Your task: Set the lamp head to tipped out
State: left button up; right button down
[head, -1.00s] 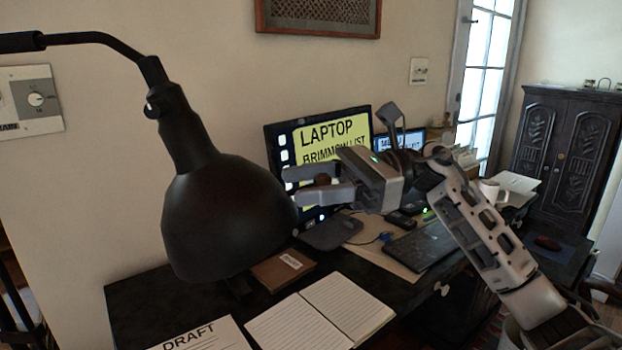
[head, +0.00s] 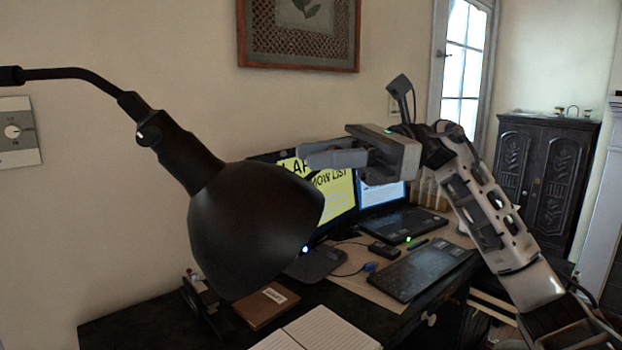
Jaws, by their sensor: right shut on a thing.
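The black lamp head (head: 250,235) hangs at the left from a curved arm (head: 75,75) and a pivot joint (head: 150,133). It is tilted, its wide open end pointing down and to the right. My right gripper (head: 318,160) comes in from the right and is shut at the upper right rim of the lamp head. The exact spot between the fingers is mostly hidden by the near finger. My left gripper is not in view.
Behind and below stand a monitor (head: 338,192), a laptop (head: 400,222) and a keyboard (head: 425,270) on the dark desk. A brown book (head: 265,305) and an open notebook (head: 325,332) lie below the lamp head. A wall control plate (head: 20,132) is at the left.

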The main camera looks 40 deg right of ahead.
jog(key=shift+d+r, duration=0.1)
jog(key=shift+r, duration=0.1)
jog(key=c, duration=1.2)
grip_release()
jog(key=shift+s+d+f, duration=0.1)
jog(key=b+v, duration=0.3)
jog(key=v, duration=1.3)
jog(key=shift+f, duration=0.1)
